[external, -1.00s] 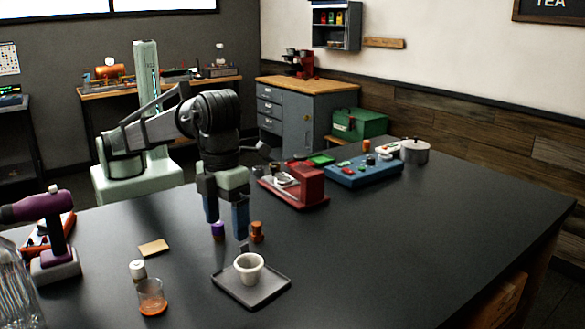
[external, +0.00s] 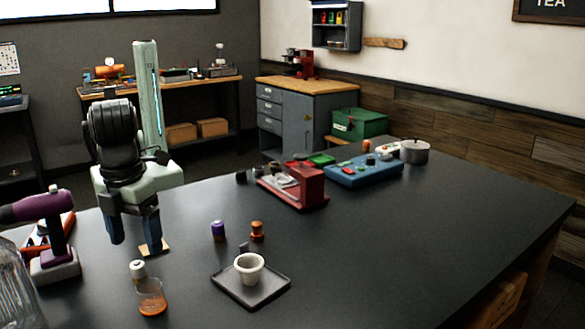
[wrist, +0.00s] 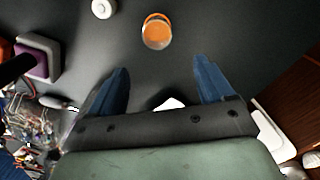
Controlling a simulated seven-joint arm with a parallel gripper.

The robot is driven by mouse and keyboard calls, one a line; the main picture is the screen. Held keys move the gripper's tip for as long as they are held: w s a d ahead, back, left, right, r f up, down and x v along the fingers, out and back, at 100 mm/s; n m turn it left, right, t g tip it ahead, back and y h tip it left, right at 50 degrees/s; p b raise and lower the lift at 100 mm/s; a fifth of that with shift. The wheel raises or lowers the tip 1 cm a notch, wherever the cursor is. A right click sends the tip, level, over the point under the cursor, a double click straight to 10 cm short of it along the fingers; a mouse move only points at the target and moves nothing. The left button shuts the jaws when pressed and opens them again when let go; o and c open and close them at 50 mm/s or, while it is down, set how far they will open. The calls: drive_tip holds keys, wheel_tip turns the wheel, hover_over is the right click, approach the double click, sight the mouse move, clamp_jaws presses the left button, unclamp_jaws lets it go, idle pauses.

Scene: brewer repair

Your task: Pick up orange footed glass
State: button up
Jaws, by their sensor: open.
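The orange footed glass (external: 151,297) stands upright near the front left of the black table, a clear cup with orange at its bottom. In the wrist view the glass (wrist: 157,32) shows from above, beyond my fingertips and roughly centred between them. My gripper (external: 134,238) is open and empty, its blue fingers pointing down, behind the glass and apart from it. In the wrist view my gripper (wrist: 165,85) shows both blue fingers spread wide.
A small white-capped jar (external: 138,271) stands just behind the glass. A purple tool on a stand (external: 58,240) is at the left. A grey tray (external: 228,290) with a white cup (external: 249,267) lies to the right. A tan pad (external: 153,248) lies by my fingers.

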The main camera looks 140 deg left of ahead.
sight(148, 292)
drive_tip(key=f+n, duration=0.4)
drive_tip(key=n, duration=0.6)
drive_tip(key=f+n, duration=0.5)
drive_tip(key=n, duration=0.5)
drive_tip(key=f+n, duration=0.5)
drive_tip(key=n, duration=0.4)
drive_tip(key=shift+s+n, duration=0.35)
drive_tip(key=shift+n, duration=0.05)
drive_tip(key=shift+r, duration=0.1)
drive_tip(key=c, duration=1.1)
